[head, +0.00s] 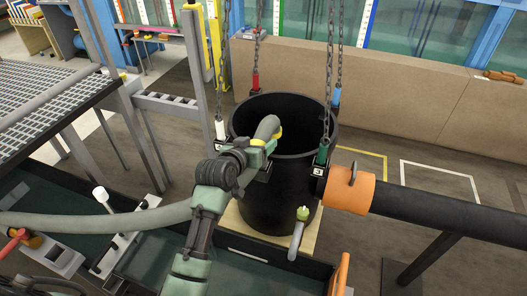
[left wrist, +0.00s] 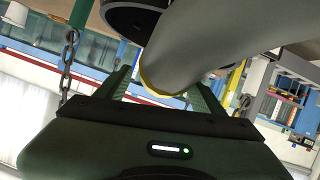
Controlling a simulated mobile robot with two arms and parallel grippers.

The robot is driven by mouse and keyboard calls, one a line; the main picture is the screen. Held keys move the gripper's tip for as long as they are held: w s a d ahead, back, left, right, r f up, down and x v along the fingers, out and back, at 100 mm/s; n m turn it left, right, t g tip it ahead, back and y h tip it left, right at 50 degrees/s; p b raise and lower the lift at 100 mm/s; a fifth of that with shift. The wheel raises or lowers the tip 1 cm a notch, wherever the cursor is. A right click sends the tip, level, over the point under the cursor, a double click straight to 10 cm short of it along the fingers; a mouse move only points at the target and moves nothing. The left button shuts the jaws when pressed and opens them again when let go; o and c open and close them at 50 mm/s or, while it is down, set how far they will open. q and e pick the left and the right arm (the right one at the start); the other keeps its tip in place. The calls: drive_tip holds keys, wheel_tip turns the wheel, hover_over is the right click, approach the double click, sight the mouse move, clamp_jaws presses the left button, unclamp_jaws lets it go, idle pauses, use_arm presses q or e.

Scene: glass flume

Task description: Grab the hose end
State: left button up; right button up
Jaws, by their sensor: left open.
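A thick grey hose (head: 100,221) comes in from the left and runs behind my left arm. Its grey end part (head: 268,127) with a yellow collar (head: 257,142) shows at the black barrel's near rim. My left gripper (head: 264,147) is open at the collar. In the left wrist view the grey hose (left wrist: 195,45) and its yellow collar (left wrist: 158,93) lie across the space between the two green fingers of my left gripper (left wrist: 160,92). I cannot tell whether the fingers touch the hose. My right gripper is not in view.
The black barrel (head: 270,205) hangs on chains (head: 328,80) with coloured tags. An orange collar (head: 349,189) joins a black pipe (head: 430,207) at its right. A metal grating (head: 45,105) stands at left. Open floor (head: 440,165) lies at right.

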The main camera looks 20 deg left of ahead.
sight(269, 128)
use_arm(q)
drive_tip(key=p+x, duration=0.1)
drive_tip(key=x, duration=0.3)
drive_tip(key=shift+w+a, duration=0.1)
drive_tip(key=shift+w, duration=0.3)
drive_tip(key=shift+w+f, duration=0.1)
drive_tip(key=shift+w, duration=0.1)
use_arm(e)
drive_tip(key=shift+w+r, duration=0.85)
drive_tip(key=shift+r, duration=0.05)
use_arm(q)
drive_tip(key=shift+c, duration=0.3)
clamp_jaws()
drive_tip(key=shift+r, duration=0.2)
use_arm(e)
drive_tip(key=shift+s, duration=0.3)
